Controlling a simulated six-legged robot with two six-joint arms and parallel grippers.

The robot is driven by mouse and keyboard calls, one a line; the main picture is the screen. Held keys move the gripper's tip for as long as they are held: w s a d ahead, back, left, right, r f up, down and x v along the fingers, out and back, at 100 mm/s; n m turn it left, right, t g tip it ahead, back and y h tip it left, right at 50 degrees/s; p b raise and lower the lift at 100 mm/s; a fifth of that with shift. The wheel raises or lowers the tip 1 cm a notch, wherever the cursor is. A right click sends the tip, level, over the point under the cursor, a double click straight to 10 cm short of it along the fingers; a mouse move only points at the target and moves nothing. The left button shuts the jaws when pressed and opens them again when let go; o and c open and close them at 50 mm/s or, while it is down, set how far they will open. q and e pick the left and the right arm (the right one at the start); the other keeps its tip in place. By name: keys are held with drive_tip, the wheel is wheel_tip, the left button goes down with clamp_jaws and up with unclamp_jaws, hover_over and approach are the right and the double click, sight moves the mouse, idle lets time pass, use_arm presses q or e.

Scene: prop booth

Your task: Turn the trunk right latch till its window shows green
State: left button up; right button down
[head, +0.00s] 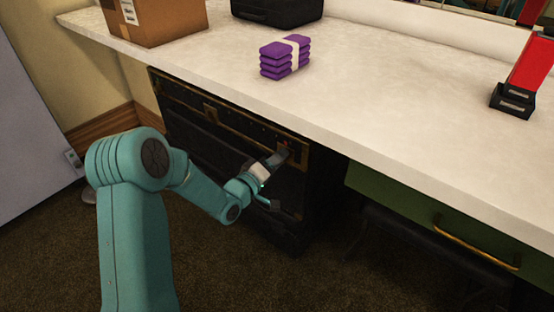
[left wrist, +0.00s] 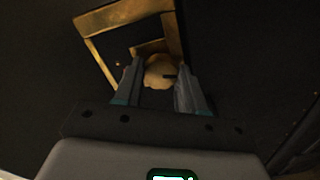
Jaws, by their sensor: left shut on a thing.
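The black trunk (head: 215,140) with brass trim stands under the counter. My left gripper (head: 283,153) is at the right end of its front, by the brass plate of the right latch (head: 301,157). In the left wrist view, the fingers (left wrist: 160,85) are shut on the latch's round brass knob (left wrist: 159,70), one on each side. A small red spot shows just above the gripper in the head view, at the latch; no green shows there. The brass frame (left wrist: 105,18) lies beyond the knob. My right gripper is not in view.
The pale counter (head: 385,110) overhangs the trunk closely. On it are a purple banded stack (head: 275,60), a cardboard box (head: 165,20), a black case (head: 275,10) and a red and black object (head: 530,65). A green drawer (head: 410,205) with a brass handle is at right.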

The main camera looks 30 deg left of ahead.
use_arm(q)
drive_tip(key=shift+n, duration=1)
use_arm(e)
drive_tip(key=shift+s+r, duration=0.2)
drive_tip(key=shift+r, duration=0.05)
use_arm(q)
drive_tip(key=shift+f, duration=0.1)
drive_tip(key=o, duration=1.1)
drive_tip(key=shift+c, duration=0.2)
drive_tip(key=s+a+p, duration=0.1)
drive_tip(key=s+p, duration=0.3)
drive_tip(key=s, duration=1.2)
drive_tip(key=shift+s+r, duration=0.2)
drive_tip(key=shift+r, duration=0.2)
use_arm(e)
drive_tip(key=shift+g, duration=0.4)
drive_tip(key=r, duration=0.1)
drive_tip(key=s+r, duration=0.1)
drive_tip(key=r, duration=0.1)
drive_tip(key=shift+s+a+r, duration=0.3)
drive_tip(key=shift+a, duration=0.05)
use_arm(q)
drive_tip(key=shift+a, duration=0.1)
